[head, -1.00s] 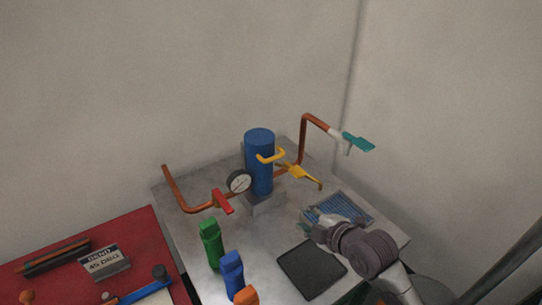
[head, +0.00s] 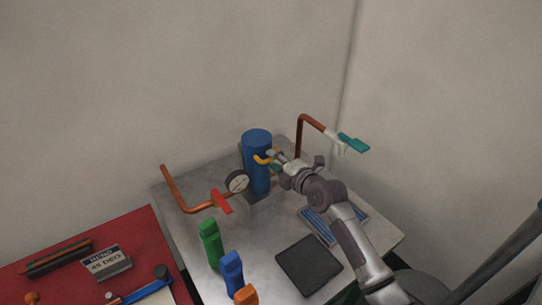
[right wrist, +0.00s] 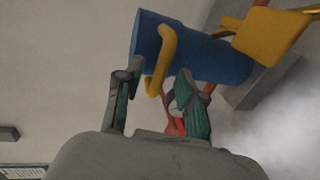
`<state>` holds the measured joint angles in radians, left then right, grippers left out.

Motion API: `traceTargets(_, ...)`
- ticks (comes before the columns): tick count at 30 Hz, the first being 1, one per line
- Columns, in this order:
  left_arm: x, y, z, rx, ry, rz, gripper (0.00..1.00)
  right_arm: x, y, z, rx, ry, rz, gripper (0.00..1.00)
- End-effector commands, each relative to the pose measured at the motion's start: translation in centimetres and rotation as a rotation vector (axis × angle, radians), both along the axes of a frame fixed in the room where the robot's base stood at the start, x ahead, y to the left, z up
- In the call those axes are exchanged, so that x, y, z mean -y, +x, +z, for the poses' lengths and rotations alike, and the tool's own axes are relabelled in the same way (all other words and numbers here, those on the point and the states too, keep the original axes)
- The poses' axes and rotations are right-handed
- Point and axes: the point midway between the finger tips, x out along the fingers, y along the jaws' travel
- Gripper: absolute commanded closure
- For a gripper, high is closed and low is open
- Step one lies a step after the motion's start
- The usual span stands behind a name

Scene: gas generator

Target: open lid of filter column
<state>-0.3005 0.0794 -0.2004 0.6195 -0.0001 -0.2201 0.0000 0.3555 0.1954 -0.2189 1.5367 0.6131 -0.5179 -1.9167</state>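The filter column is a blue upright cylinder (head: 256,178) at the back of the grey table, with a curved yellow handle (head: 262,161) near its top. The column lies sideways across the right wrist view (right wrist: 212,60), with the yellow handle (right wrist: 166,48) in front. Its lid looks closed. My right gripper (head: 279,156) is at the handle, coming from the right. In the right wrist view its fingers (right wrist: 155,88) are apart, with the handle's end between or just beyond them; contact cannot be told. My left gripper is not in view.
A gauge (head: 237,182) and red valve (head: 221,201) sit left of the column. A copper pipe with a teal handle (head: 353,143) stands to the right. Green (head: 210,243) and blue (head: 232,270) objects and a dark plate (head: 309,265) are in front.

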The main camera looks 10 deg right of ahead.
Motion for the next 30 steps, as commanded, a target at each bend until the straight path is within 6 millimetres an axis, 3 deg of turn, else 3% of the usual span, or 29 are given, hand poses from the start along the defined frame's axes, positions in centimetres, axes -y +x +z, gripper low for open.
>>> traceTargets(6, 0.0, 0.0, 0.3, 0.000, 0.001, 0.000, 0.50, -0.7, 1.8, -0.4, -0.001, 0.001, 0.000, 0.61)
traceTargets(16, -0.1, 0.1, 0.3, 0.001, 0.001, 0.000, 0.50, -0.8, 2.0, -0.5, -0.001, -0.001, 0.000, 0.61)
traceTargets(23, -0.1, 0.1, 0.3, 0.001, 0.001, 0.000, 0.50, -0.8, 2.0, -0.5, 0.000, -0.001, -0.001, 0.98)
traceTargets(30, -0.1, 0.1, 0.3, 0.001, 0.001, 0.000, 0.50, -0.8, 2.0, -0.6, 0.000, -0.001, -0.001, 1.00)
